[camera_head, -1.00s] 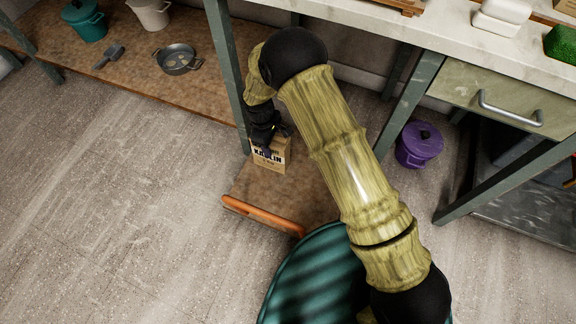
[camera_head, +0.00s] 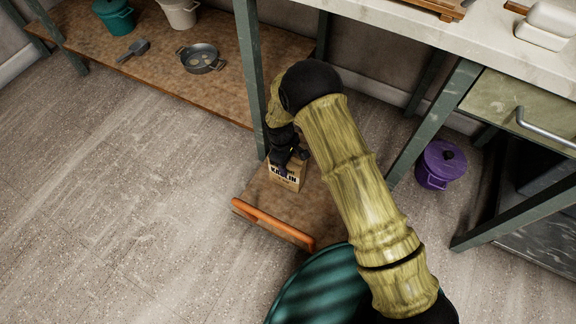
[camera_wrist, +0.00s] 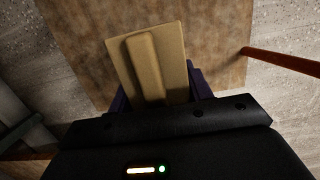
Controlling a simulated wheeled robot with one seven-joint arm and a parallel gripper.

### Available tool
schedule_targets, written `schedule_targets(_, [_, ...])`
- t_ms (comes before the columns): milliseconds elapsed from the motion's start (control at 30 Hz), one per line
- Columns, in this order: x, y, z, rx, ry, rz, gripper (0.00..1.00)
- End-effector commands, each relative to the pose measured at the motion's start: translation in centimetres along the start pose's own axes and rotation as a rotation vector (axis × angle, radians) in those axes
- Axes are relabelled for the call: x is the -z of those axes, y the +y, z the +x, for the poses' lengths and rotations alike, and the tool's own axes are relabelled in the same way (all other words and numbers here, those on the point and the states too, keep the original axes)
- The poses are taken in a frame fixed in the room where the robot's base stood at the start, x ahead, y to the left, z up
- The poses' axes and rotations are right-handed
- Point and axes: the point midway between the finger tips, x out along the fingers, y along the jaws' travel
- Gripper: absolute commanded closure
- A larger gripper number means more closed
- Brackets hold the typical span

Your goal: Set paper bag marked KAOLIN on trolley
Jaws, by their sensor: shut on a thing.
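The brown paper bag marked KAOLIN (camera_head: 287,177) is upright at the far part of the trolley's brown board, in the head view. The trolley (camera_head: 262,205) is a low brown platform with an orange handle bar. My gripper (camera_head: 290,158) is shut on the bag from above. In the wrist view the top of the bag (camera_wrist: 150,60) sits between the dark fingers of my gripper (camera_wrist: 155,95), with the trolley's board (camera_wrist: 215,50) behind it. I cannot tell whether the bag's base touches the board.
A low shelf (camera_head: 150,70) at upper left holds a teal pot (camera_head: 115,15), a light pot (camera_head: 181,12), a dark scoop (camera_head: 133,49) and a pan (camera_head: 200,58). A green table leg (camera_head: 251,80) stands close beside my gripper. A purple pot (camera_head: 440,165) is at right.

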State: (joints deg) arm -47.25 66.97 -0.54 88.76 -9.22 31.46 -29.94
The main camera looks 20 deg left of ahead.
Motion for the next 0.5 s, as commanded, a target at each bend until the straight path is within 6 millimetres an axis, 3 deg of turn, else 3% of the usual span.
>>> schedule_targets(100, [0.26,0.13,0.87,-0.003,0.003,0.000,1.00])
schedule_targets(500, [0.27,0.11,1.08,-0.002,0.003,0.001,1.00])
